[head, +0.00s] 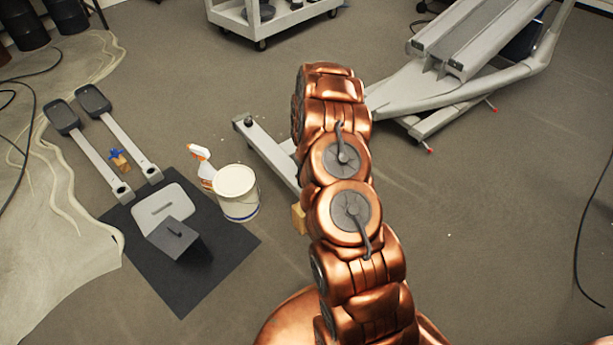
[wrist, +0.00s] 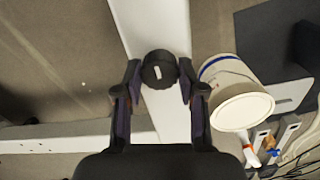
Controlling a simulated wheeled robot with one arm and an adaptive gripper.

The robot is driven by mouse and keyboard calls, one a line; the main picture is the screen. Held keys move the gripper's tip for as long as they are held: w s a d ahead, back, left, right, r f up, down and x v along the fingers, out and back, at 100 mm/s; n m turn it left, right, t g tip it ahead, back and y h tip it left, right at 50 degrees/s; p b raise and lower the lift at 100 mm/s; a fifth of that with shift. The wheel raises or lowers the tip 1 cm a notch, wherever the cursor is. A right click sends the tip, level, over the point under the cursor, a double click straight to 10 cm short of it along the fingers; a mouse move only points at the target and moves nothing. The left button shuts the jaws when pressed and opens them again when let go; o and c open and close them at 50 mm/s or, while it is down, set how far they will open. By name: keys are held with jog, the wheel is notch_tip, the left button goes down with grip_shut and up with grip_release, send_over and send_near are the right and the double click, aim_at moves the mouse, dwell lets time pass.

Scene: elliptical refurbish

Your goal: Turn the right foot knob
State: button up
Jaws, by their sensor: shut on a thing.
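In the wrist view, a round black foot knob (wrist: 159,70) with a pale mark on top sits on a light grey foot bar (wrist: 150,25). My gripper (wrist: 160,80) is shut on this knob, one finger on each side of it. In the head view my copper arm hides the gripper, this knob and part of the foot bar (head: 268,148). Another dark knob (head: 248,120) shows at the far end of that bar.
A white bucket (head: 238,195) and a spray bottle (head: 201,163) stand left of the foot bar. Detached pedal arms (head: 92,145) and a dark mat (head: 215,262) lie further left. The machine's grey frame (head: 440,90) is behind right. Floor at right is mostly clear.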

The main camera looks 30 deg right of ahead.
jog(key=n, duration=0.4)
jog(key=shift+n, duration=0.3)
jog(key=n, duration=0.4)
jog(key=shift+n+b, duration=0.4)
jog(key=o, duration=1.1)
jog(key=shift+o, duration=0.2)
jog(key=shift+r, duration=0.15)
notch_tip(320, 180, up, 12)
